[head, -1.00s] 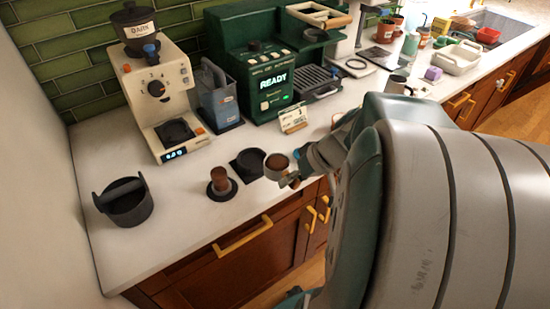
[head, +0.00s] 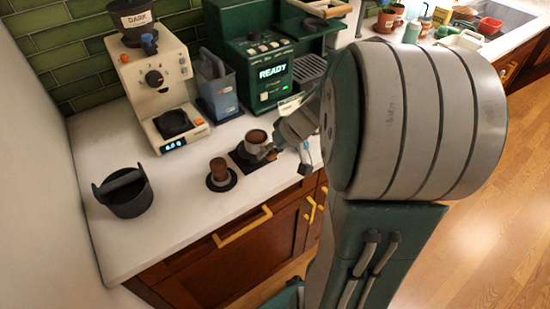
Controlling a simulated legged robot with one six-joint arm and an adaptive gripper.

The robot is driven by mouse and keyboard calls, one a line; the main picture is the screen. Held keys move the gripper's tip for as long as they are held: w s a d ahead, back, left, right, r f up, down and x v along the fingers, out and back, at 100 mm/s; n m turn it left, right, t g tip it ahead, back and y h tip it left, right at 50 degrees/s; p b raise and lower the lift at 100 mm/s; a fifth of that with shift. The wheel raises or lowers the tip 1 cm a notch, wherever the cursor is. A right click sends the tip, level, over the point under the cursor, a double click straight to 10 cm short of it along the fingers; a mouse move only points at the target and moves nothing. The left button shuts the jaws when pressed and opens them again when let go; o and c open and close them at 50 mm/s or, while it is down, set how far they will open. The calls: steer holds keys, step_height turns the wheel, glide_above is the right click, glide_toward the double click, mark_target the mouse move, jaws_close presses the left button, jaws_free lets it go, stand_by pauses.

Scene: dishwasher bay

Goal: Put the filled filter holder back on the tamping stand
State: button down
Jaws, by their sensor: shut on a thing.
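The filter holder (head: 256,137) is a round grey metal basket filled with brown coffee grounds. It appears roughly upright in the head view, over or on the black tamping stand (head: 240,160) near the counter's front edge. I cannot tell whether it touches the stand. My gripper (head: 276,150) is at the holder's right side, shut on its handle, with the handle mostly hidden by the fingers. My arm covers the counter to the right.
A tamper (head: 218,170) on a dark round base stands just left of the stand. Further left is a black knock bin (head: 126,193). Behind are the cream grinder (head: 158,82), a blue-grey container (head: 216,93) and the green coffee machine (head: 268,75). A small card (head: 290,104) stands near my wrist.

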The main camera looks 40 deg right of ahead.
mark_target(264, 142)
steer(key=w, duration=0.3)
steer(key=shift+w, duration=0.15)
steer(key=shift+f, duration=2)
steer(key=shift+f, duration=0.2)
steer(key=shift+c, duration=1.7)
jaws_free()
steer(key=shift+s, duration=0.2)
steer(key=v, duration=1.2)
steer(key=shift+w+f, duration=0.1)
